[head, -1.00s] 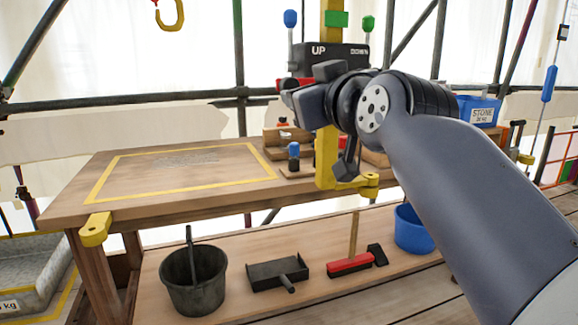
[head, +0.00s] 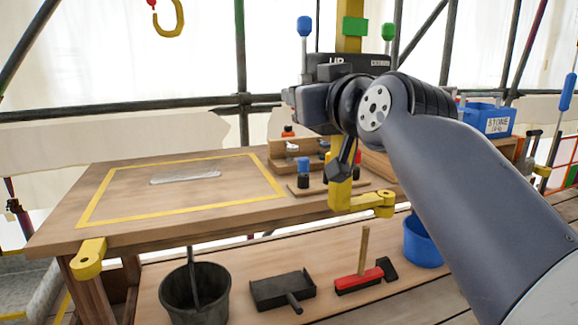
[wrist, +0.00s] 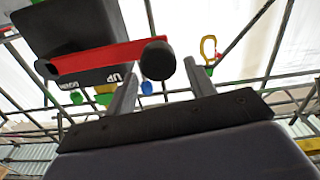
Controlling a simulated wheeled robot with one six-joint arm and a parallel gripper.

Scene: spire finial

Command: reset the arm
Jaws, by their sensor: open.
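My gripper (wrist: 160,72) shows in the wrist view with its two fingers apart and nothing held between them. A red bar with a round black end (wrist: 158,60) appears just beyond the fingers; I cannot tell whether they touch. In the head view my arm reaches in from the right, and its wrist end is in front of the dark UP/DOWN control box (head: 352,63). My fingers are not clearly seen there. The box also shows upside down in the wrist view (wrist: 100,82).
A wooden workbench (head: 140,213) with a yellow-outlined area lies left of my arm. A yellow post stands behind my wrist, with a yellow bracket (head: 372,203) at the bench edge. A yellow hook (head: 168,18) hangs upper left. Buckets and tools sit on the lower shelf.

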